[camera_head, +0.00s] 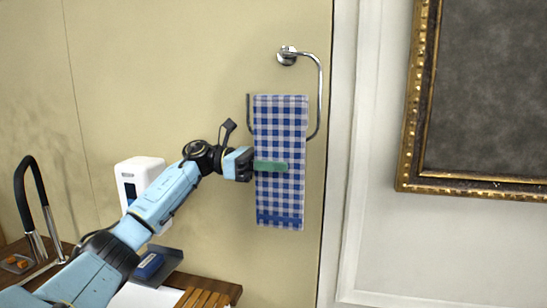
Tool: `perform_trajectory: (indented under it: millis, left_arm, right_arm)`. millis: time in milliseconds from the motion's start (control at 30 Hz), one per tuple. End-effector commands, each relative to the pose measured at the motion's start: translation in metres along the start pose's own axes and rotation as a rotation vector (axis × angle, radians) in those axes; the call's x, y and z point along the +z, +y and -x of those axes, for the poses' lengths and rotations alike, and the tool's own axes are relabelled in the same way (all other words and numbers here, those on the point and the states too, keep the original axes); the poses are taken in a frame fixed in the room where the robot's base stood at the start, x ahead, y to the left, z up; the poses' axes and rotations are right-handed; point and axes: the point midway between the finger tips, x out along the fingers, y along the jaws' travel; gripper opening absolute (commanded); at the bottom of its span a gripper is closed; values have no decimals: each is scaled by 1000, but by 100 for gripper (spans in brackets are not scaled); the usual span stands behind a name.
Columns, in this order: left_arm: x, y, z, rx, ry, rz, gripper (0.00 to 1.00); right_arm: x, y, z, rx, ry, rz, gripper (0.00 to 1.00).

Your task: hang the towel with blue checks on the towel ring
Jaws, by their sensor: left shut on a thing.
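The towel with blue checks (280,200) hangs upright and flat in front of the towel ring. The chrome towel ring (320,90) is fixed to the beige wall by a round mount above the towel. The ring's right side runs down past the towel, and a short upright piece shows at the towel's left edge. The towel covers the lower part of the ring, so I cannot tell whether it touches the bar. My left gripper (262,166) is shut on the towel from the left side, a green finger lying across its front. My right gripper is out of view.
A white dispenser (140,180) is on the wall behind my left arm. A black tap (32,195) and a wooden counter (228,289) with a dark tray (168,261) are at lower left. A gilt-framed picture (408,150) hangs at right. The wall below the towel is clear.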

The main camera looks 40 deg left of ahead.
Motion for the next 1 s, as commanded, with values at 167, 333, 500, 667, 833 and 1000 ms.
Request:
perform_trajectory:
  millis: [167, 333, 500, 667, 833, 1000]
  left_arm:
    - [4, 14, 0, 1, -4, 0, 0]
    - [1, 26, -1, 0, -3, 0, 0]
    - [-20, 24, 0, -1, 0, 0, 0]
    - [-33, 24, 0, -1, 0, 0, 0]
    - [-46, 24, 0, 0, 0, -1, 0]
    - [-60, 24, 0, 0, 0, -1, 0]
  right_arm:
    - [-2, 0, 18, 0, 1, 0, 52]
    - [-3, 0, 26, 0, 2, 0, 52]
    - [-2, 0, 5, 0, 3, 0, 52]
    - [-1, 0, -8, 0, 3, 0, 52]
    - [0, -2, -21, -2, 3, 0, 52]
    - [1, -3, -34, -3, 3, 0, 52]
